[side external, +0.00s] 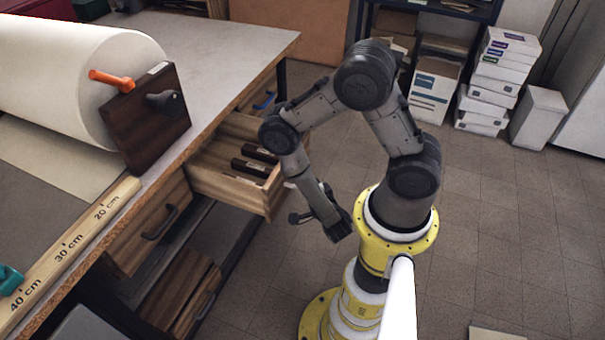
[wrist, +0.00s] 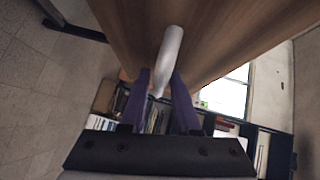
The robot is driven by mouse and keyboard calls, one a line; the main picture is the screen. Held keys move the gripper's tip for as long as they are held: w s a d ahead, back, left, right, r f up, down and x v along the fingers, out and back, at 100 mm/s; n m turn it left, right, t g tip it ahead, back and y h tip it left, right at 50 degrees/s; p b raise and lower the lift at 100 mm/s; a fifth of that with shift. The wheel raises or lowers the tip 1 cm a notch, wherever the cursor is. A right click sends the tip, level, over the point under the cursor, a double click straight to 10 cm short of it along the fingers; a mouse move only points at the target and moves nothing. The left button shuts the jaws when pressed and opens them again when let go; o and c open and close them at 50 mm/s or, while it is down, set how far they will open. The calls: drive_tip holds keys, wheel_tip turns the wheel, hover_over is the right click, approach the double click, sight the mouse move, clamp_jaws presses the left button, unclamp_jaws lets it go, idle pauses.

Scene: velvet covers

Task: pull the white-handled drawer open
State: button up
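The white handle (wrist: 168,55) shows on a wooden drawer front (wrist: 130,25) in the wrist view. My gripper (wrist: 160,76) has its two purple fingers apart, with the handle's lower end between them. The handle looks close to the right finger, with a gap at the left; I cannot tell whether they touch. In the side view a wooden drawer (side external: 225,180) stands pulled out from the table, with dark blocks inside. Its handle is not visible there, so its colour cannot be read in that view. My arm's end hangs in front of this drawer.
A closed drawer with a black handle (side external: 160,222) is at the left, and one with a blue handle (side external: 265,100) farther back. A white roll (side external: 70,75) and a wooden ruler (side external: 70,245) lie on the table. White boxes (side external: 490,95) stand at the back right.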

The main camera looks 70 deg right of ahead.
drive_tip(key=shift+s+a, duration=0.1)
drive_tip(key=shift+s, duration=0.05)
drive_tip(key=v, duration=0.7)
idle(0.7)
drive_tip(key=shift+a, duration=0.1)
idle(0.4)
